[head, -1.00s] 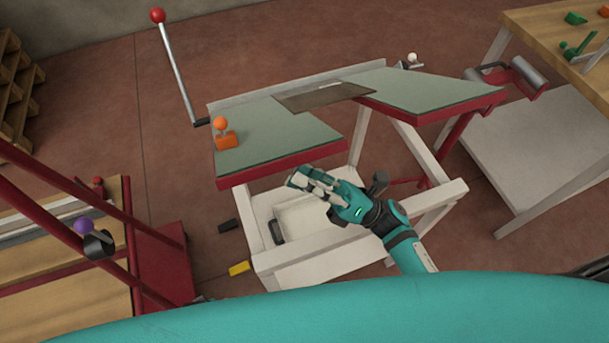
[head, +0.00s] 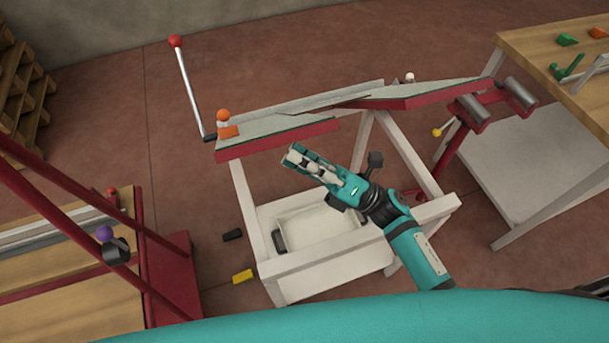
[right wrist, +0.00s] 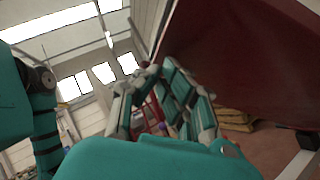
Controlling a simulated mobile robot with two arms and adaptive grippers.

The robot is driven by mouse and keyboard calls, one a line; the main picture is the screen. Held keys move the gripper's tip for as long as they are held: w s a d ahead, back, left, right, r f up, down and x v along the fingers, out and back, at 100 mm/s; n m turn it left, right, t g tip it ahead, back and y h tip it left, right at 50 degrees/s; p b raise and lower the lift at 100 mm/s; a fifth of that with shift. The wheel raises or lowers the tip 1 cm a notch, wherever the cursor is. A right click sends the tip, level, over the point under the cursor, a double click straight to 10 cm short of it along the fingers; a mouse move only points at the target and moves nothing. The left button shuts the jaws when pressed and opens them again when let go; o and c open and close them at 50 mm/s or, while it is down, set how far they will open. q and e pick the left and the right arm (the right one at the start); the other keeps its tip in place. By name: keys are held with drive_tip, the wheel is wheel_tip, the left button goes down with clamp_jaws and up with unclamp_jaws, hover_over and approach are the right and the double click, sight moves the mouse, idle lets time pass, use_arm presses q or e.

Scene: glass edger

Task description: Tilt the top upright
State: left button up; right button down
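The top (head: 275,136) is two grey-green panels with red edges, on a white frame (head: 420,212). It is tilted and far from upright; its surface shows only as a narrow strip in the head view. My right gripper (head: 292,158) is below the near edge of the top, fingers pointing up and left. In the right wrist view, its fingers (right wrist: 158,70) come together at the tips with nothing seen between them. A dark red surface (right wrist: 240,55), apparently the underside of the top, fills the upper right there. Whether they touch is unclear. My left gripper is out of view.
A lever with a red ball (head: 175,41) stands at the top's left, near an orange knob (head: 223,115). Rollers (head: 521,97) are at the right, beside a wooden table (head: 540,45). A red rack (head: 165,270) is at the left. Open floor lies behind.

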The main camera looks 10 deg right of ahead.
drive_tip(key=w+a+r+m+t+h+p, duration=0.1)
drive_tip(key=w+a+r+m+h+p, duration=0.1)
drive_tip(key=w+r, duration=0.6)
drive_tip(key=w+a+r+m+t+h+p, duration=0.1)
drive_tip(key=w+a+r+m+h+p, duration=0.1)
drive_tip(key=w+r, duration=0.6)
drive_tip(key=w+a+m+p, duration=0.1)
drive_tip(key=w+m+p, duration=0.1)
drive_tip(key=w, duration=0.5)
drive_tip(key=shift+w+r+p, duration=0.25)
drive_tip(key=shift+w+p, duration=0.15)
drive_tip(key=shift+p, duration=0.1)
drive_tip(key=shift+d, duration=0.15)
drive_tip(key=v, duration=1.2)
drive_tip(key=shift+s+a+m, duration=0.2)
drive_tip(key=shift+s+m, duration=0.1)
drive_tip(key=shift+s, duration=0.05)
